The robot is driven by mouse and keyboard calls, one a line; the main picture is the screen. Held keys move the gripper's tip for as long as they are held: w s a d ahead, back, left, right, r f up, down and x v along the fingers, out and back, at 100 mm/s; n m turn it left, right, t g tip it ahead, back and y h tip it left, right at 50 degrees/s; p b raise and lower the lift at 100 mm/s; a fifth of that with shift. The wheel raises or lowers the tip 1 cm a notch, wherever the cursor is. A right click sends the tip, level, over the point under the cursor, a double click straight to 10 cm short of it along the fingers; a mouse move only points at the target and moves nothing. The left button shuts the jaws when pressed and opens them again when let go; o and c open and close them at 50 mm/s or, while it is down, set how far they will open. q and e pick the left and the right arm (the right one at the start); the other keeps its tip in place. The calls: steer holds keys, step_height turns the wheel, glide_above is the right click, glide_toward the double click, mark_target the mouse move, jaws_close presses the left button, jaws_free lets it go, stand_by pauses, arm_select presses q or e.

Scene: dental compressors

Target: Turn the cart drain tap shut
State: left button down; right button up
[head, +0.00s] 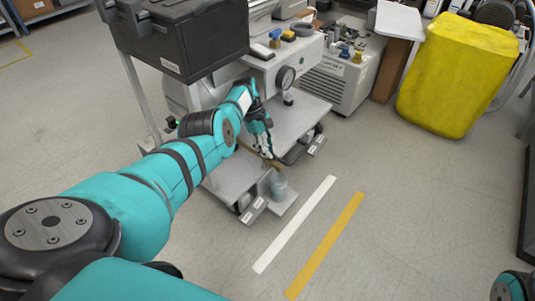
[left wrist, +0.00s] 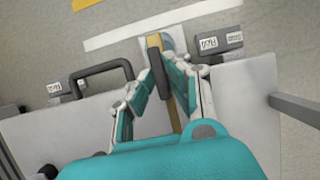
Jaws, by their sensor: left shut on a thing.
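In the head view a small brass part (head: 274,163) shows just below the fingertips, above a clear jar (head: 279,186) on a small plate at the cart's front corner. My left gripper (head: 266,152) reaches down there and is shut on the tap handle; it also shows in the left wrist view (left wrist: 165,78). The fingers hide part of the handle, so its exact angle to the pipe is unclear.
The cart's grey lower shelf (head: 232,178) lies under my left arm. A pressure gauge (head: 285,78) and dark case (head: 185,40) stand above. A yellow-covered object (head: 455,75) stands back right. Floor around the white (head: 295,225) and yellow (head: 326,245) stripes is clear.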

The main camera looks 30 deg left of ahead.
arm_select(q)
steer(key=shift+d, duration=0.1)
stand_by(0.3)
steer(key=c, duration=1.3)
jaws_free()
